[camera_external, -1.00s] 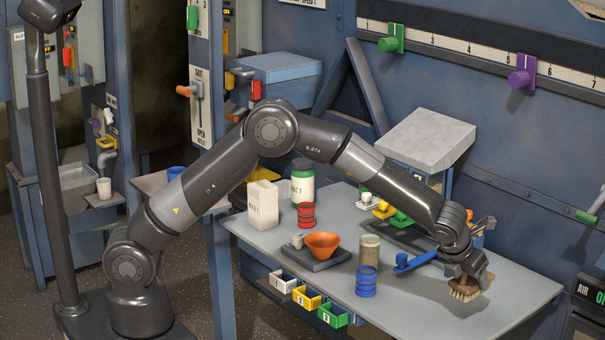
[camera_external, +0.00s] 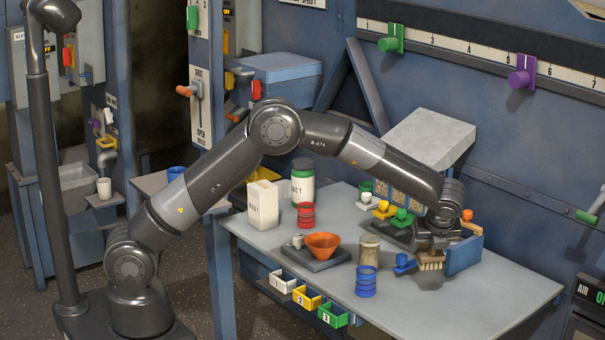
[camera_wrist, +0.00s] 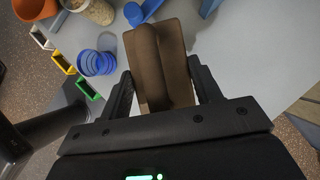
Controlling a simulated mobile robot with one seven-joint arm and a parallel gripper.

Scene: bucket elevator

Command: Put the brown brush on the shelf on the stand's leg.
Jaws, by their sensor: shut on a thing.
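The brown brush (camera_external: 432,262) has pale bristles pointing down. My gripper (camera_external: 433,246) is shut on its brown wooden body above the right part of the grey table. In the wrist view the brush (camera_wrist: 160,62) lies between the two black fingers of my gripper (camera_wrist: 161,88). Whether the bristles touch the table cannot be told. I cannot tell for sure which ledge is the shelf on the stand's leg. One flat grey-blue shelf (camera_external: 150,184) with a blue cup is left of the table, partly behind my arm.
A blue-handled tool (camera_external: 403,265) lies beside the brush, and an upright blue panel (camera_external: 464,254) stands close on its right. A blue ringed cup (camera_external: 366,282), a grainy jar (camera_external: 369,250) and an orange funnel (camera_external: 322,243) stand to the left. The table's front right (camera_external: 470,305) is clear.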

